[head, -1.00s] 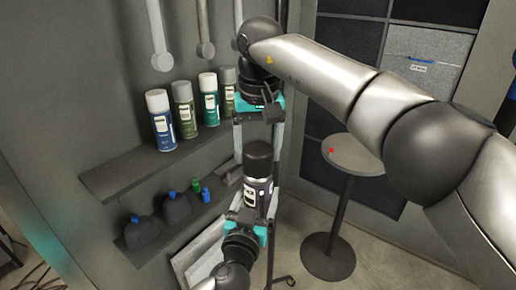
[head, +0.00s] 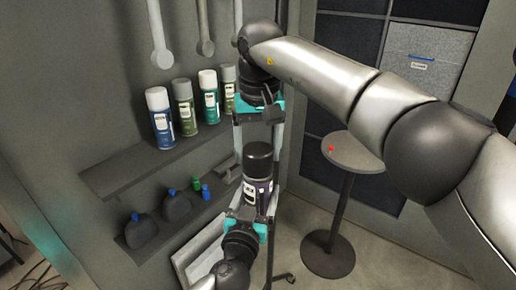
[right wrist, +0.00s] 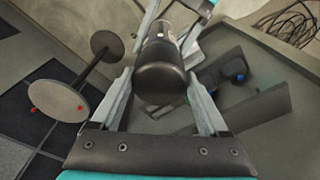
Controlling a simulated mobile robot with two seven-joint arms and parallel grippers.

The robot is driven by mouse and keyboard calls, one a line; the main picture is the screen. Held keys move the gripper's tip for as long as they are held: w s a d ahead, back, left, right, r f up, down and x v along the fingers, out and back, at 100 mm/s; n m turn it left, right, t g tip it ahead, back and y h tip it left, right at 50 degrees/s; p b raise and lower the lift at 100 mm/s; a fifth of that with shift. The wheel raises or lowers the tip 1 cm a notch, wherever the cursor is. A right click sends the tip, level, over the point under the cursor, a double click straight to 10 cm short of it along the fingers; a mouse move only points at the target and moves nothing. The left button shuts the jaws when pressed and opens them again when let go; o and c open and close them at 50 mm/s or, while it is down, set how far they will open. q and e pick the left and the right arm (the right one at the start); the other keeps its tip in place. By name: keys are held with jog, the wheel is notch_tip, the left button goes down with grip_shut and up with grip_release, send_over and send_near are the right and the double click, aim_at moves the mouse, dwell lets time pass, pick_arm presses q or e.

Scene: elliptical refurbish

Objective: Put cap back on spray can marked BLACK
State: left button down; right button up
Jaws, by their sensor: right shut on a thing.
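A dark spray can (head: 257,190) with a pale label stands upright in my left gripper (head: 254,203), which is shut around its body. The label is too small to read. A black cap (head: 258,158) is at the can's top; I cannot tell whether it is fully seated. My right gripper (head: 257,150) reaches down from above with its fingers on either side of the cap, shut on it. In the right wrist view the cap (right wrist: 161,80) sits between the fingertips, with the can (right wrist: 163,30) beyond it.
Several spray cans (head: 160,118) stand on the upper wall shelf (head: 125,168). Dark bottles with blue caps (head: 176,205) and small green and blue items stand on the lower shelf. A round table (head: 352,155) with a small red thing stands at right.

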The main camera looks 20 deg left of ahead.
jog(key=shift+f, duration=0.25)
jog(key=o, duration=1.1)
jog(key=shift+c, duration=0.2)
jog(key=shift+r, duration=0.1)
jog(key=shift+s+d+r, duration=0.1)
jog(key=shift+s+r, duration=0.1)
jog(key=shift+r, duration=1.5)
jog(key=shift+s+d+r, duration=0.1)
jog(key=shift+s+r, duration=0.05)
jog(key=shift+r, duration=1.5)
